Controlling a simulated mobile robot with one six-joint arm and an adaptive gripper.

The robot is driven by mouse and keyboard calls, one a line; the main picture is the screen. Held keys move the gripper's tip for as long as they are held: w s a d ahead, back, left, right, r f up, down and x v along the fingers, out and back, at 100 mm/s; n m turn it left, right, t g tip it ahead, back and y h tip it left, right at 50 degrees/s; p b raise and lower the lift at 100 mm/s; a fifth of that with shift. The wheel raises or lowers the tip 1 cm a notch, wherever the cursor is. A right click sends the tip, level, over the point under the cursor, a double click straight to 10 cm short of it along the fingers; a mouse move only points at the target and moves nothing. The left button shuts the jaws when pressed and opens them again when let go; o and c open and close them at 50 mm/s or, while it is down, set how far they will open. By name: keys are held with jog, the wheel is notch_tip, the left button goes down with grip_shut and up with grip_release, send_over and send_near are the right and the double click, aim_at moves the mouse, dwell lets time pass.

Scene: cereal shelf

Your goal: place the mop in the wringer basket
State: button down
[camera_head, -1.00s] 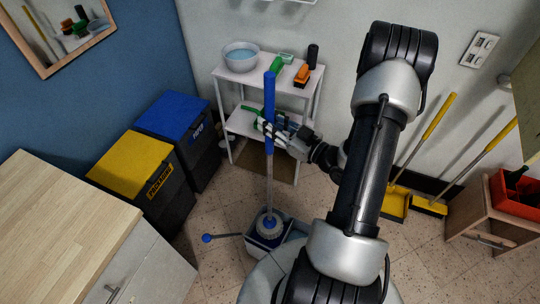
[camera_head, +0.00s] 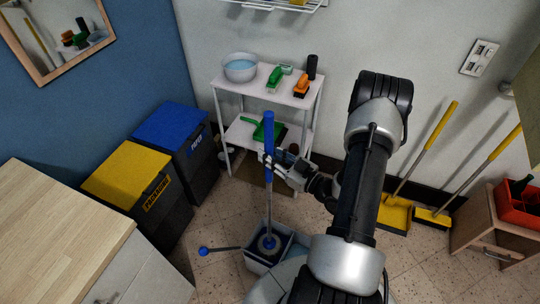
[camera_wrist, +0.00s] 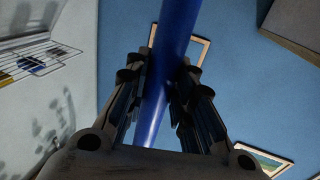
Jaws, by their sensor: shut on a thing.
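The mop has a blue upper handle (camera_head: 269,132) and a grey lower pole, and stands nearly upright. My gripper (camera_head: 268,160) is shut around the blue handle. In the wrist view the handle (camera_wrist: 165,75) passes between the two fingers of my gripper (camera_wrist: 160,95). The mop head (camera_head: 267,243) is down within the opening of a white bucket (camera_head: 252,264) on the floor. The wringer basket is hard to make out there; the mop head covers most of it. I cannot tell whether the head rests on the bottom.
A rod with a blue ball (camera_head: 203,251) sticks out left of the bucket. A white shelf (camera_head: 225,85) with a bowl and brushes stands behind. Yellow and blue lidded bins (camera_head: 150,195) stand left, beside a wooden counter (camera_head: 60,235). Brooms (camera_head: 430,140) lean at the right wall.

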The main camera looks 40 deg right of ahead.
jog(key=shift+f, duration=0.2)
jog(key=c, duration=1.4)
grip_release()
jog(key=shift+o, duration=0.2)
jog(key=p+v, duration=0.2)
jog(key=v, duration=1)
jog(key=shift+r, duration=0.15)
